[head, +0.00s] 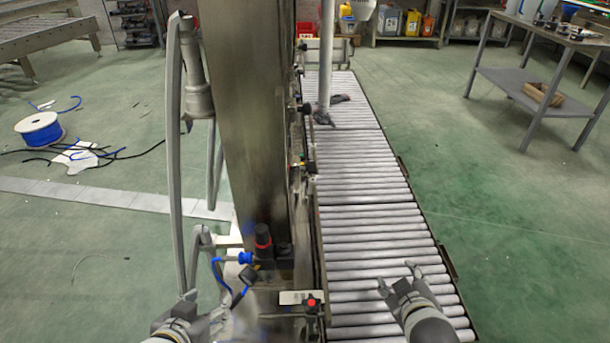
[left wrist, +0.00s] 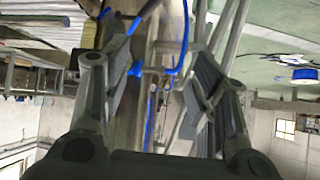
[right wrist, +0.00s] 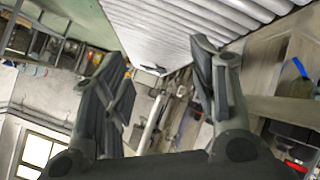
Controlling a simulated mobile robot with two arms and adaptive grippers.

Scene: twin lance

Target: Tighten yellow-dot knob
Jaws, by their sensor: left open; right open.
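I cannot make out a knob with a clear yellow dot. My right gripper (head: 398,279) is open and empty over the near rollers, right of the red button.
A roller conveyor (head: 360,190) runs away from me, with a pale post (head: 326,60) at its far part. A tall metal column (head: 243,120) stands left of it. A black-and-red regulator (head: 263,241) with blue hoses is at its foot. Floor is open to the right.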

